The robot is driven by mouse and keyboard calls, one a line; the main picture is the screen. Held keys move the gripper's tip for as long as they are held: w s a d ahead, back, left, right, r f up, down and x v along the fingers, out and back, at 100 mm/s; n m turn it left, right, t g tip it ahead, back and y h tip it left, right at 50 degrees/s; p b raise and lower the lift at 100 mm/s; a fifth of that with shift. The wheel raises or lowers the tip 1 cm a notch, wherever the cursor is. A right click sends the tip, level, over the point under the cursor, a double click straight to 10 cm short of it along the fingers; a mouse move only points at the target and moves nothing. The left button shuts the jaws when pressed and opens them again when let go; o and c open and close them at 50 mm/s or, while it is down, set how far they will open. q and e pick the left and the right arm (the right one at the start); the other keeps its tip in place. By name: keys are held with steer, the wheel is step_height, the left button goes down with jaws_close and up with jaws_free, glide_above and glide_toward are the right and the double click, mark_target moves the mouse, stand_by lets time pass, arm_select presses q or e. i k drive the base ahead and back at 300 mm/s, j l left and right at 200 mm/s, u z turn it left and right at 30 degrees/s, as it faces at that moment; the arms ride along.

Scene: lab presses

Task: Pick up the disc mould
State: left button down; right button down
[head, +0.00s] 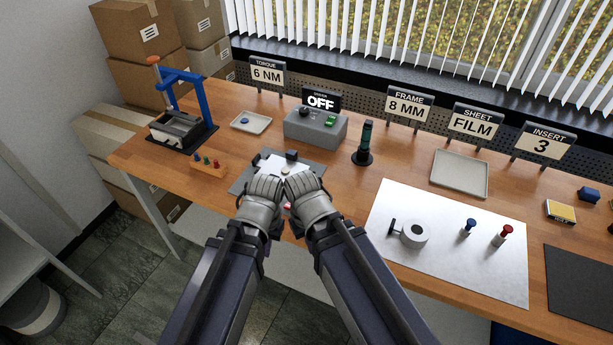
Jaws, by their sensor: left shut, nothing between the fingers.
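A pale ring-shaped part with a dark round opening (414,235), which looks like the disc mould, stands on the white sheet at the right. A small black handle-like piece (392,226) is at its left side. My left gripper (266,182) is shut and empty over the near edge of a grey plate fixture (241,184). My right gripper (302,180) is close beside it, and its fingers are too hidden to tell open from shut. Both grippers are well left of the ring part. A small pale piece (287,168) shows on the fixture, partly hidden.
A blue-framed press (186,92) stands at the left. A control box (316,124) showing OFF and a dark upright post (364,142) stand behind the grippers. Two plungers, blue (467,228) and red (502,235), stand on the white sheet (450,265). An empty tray (460,173) lies behind it.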

mark_target(411, 240)
steer(key=z, duration=2.5)
steer(key=k+j+z, duration=0.15)
steer(key=k, duration=0.8)
